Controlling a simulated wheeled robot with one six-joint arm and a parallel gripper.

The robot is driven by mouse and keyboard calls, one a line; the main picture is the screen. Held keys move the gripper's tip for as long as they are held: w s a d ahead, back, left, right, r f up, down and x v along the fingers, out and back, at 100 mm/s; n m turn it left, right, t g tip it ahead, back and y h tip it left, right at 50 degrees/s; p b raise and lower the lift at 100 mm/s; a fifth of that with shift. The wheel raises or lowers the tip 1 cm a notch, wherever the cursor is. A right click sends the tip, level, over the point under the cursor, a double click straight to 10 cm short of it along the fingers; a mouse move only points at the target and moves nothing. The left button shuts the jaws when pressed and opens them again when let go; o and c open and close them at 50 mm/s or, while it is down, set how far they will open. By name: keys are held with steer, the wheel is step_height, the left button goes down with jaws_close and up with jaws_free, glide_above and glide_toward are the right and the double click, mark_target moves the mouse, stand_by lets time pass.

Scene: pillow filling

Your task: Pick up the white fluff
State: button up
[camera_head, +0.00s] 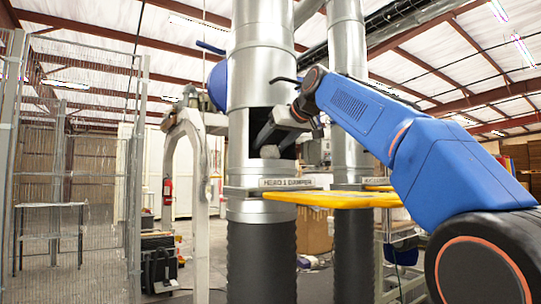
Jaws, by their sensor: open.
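A small greyish-white ball of fluff (269,151) sits low in the dark opening of the nearer silver duct (259,60). My blue arm reaches in from the right. My gripper (272,141) is open inside the opening, its dark fingers pointing down and left, close above and around the fluff. I cannot tell whether the fingers touch it. The inside of the duct behind the fingers is in shadow.
The opening's metal edges lie close around my gripper. A plate (287,183) with lettering sits below it, and a yellow shelf (335,199) juts out to the right. A second silver duct (347,60) stands behind. Wire mesh fencing (75,180) is at the left.

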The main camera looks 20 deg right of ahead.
mark_target(264, 153)
steer(key=shift+f+x, duration=0.25)
steer(key=shift+x, duration=2.65)
steer(key=shift+s, duration=0.15)
steer(key=c, duration=1.1)
